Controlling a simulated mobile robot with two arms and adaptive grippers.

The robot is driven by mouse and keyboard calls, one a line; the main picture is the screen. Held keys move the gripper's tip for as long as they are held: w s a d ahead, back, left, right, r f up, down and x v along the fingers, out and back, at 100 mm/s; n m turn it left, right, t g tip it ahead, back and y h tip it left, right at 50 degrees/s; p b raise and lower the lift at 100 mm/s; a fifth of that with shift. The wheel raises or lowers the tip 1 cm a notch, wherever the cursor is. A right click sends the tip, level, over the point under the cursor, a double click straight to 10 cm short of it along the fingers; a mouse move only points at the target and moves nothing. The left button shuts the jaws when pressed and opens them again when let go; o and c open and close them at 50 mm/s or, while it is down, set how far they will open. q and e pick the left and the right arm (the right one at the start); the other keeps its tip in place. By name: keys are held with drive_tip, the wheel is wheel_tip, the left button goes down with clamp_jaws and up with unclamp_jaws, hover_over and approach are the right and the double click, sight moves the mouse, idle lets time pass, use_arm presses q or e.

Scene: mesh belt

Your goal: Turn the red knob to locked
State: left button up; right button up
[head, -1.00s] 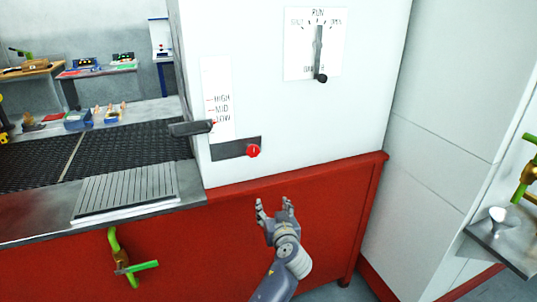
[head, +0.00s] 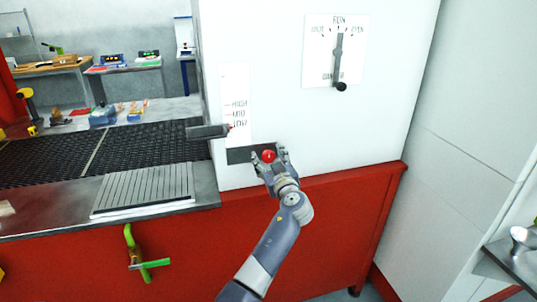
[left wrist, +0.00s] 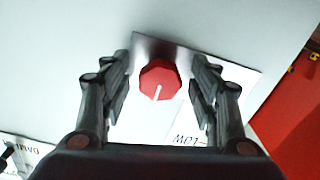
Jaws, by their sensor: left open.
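The red knob (head: 269,155) sits on a dark plate (head: 240,155) low on the white cabinet front. In the left wrist view the knob (left wrist: 159,79) is faceted. Its white mark points toward the bottom of that picture, slightly left. My left gripper (head: 269,153) is open in front of the knob. Its two fingers stand on either side of the knob, with gaps visible in the left wrist view (left wrist: 163,62). I cannot tell how far the fingertips are from the plate. No locked label is readable. My right gripper is not in view.
A slider lever (head: 208,131) with a HIGH, MID, LOW scale is above left of the knob. A dial with a black-knobbed lever (head: 340,68) is above right. The mesh belt (head: 60,160) lies left. A green-handled valve (head: 140,262) is on the red base.

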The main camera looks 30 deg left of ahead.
use_arm(q)
drive_tip(key=shift+w+a, duration=0.25)
drive_tip(key=shift+a, duration=0.05)
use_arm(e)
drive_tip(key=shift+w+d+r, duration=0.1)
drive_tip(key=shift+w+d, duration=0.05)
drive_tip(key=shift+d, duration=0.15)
use_arm(q)
drive_tip(key=shift+c, duration=0.6)
drive_tip(key=c, duration=1)
drive_tip(key=shift+o, duration=0.2)
